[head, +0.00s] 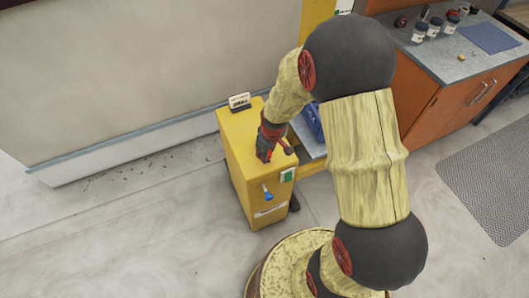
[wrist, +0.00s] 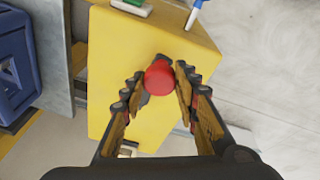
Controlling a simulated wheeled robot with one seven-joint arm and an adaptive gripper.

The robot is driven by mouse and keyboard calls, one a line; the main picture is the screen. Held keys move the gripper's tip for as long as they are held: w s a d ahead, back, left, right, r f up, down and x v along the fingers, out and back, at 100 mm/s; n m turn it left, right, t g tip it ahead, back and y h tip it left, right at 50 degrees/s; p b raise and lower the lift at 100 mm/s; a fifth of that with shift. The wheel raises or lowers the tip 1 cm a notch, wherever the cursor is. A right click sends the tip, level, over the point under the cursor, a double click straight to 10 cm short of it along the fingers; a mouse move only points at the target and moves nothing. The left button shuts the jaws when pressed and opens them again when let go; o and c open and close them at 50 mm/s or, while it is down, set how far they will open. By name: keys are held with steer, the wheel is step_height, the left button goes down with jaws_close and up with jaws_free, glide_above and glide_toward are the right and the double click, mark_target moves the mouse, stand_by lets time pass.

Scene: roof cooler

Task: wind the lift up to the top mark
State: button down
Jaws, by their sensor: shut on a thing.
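A yellow box-shaped housing (head: 237,150) stands upright in the head view and fills the middle of the wrist view (wrist: 112,55). My gripper (wrist: 160,72) is shut on this red knob, one finger on each side. In the head view my gripper (head: 264,153) is at the housing's upper right part, and the knob is hard to make out. A grey platform (wrist: 52,45) carrying a blue crate (wrist: 16,65) lies beside the housing. No top mark can be made out.
A small sign (head: 239,101) stands on top. An orange cabinet bench (head: 440,115) with several small jars is at the right. The floor left of the housing is open.

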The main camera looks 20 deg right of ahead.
steer(key=shift+d, duration=0.15)
steer(key=shift+d, duration=0.9)
steer(key=shift+b, duration=0.3)
steer(key=shift+w+d+b, duration=0.15)
steer(key=shift+d+b, duration=0.15)
steer(key=shift+d, duration=0.7)
steer(key=shift+w+d+b, duration=0.3)
steer(key=shift+w+d, duration=0.05)
steer(key=shift+d, duration=0.55)
steer(key=shift+w+d, duration=0.1)
steer(key=shift+d, duration=0.05)
